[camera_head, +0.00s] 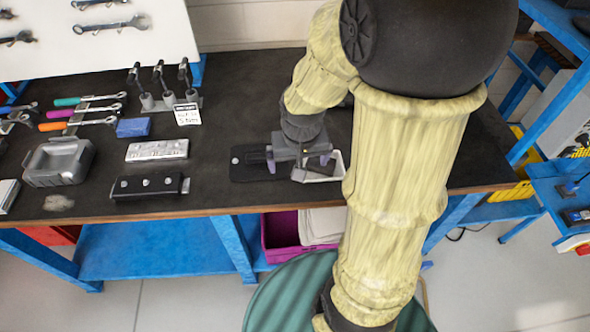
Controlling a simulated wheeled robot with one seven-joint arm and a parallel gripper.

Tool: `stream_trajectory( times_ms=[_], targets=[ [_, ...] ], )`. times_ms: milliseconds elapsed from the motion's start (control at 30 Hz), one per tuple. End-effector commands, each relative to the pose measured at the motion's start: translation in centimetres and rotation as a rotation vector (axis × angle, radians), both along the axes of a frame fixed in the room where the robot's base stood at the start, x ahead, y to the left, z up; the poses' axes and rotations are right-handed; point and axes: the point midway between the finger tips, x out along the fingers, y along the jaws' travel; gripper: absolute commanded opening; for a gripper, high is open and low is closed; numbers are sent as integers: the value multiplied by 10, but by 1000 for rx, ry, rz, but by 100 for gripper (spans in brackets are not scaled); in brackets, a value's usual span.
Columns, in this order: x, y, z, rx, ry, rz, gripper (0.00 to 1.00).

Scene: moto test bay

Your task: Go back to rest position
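My gripper (299,162) points down over the dark workbench (215,190), near its front edge. Its two fingers stand apart, with nothing visible held between them. Just below and behind it is a small white open tray (334,172), partly hidden by the gripper and my arm. A flat black plate (244,165) lies at the left of the gripper. My arm, in a yellowish cover, reaches from the bottom of the view up and over to the bench and hides its right part.
A rack (165,101) stands behind. A purple bin (280,240) sits under the bench. Blue shelving (560,115) stands right.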

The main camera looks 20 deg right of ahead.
Motion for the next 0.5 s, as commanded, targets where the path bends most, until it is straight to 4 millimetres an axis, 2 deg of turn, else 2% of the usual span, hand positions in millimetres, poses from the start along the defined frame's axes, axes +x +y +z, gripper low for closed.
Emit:
stream_trajectory(
  times_ms=[33,100,200,500],
  targets=[
    [-13,12,3,-1,-12,64,98],
    [-26,21,4,-1,-25,133,98],
    [-36,27,5,1,-34,184,98],
    [-37,28,5,1,-35,193,98]
  ],
)
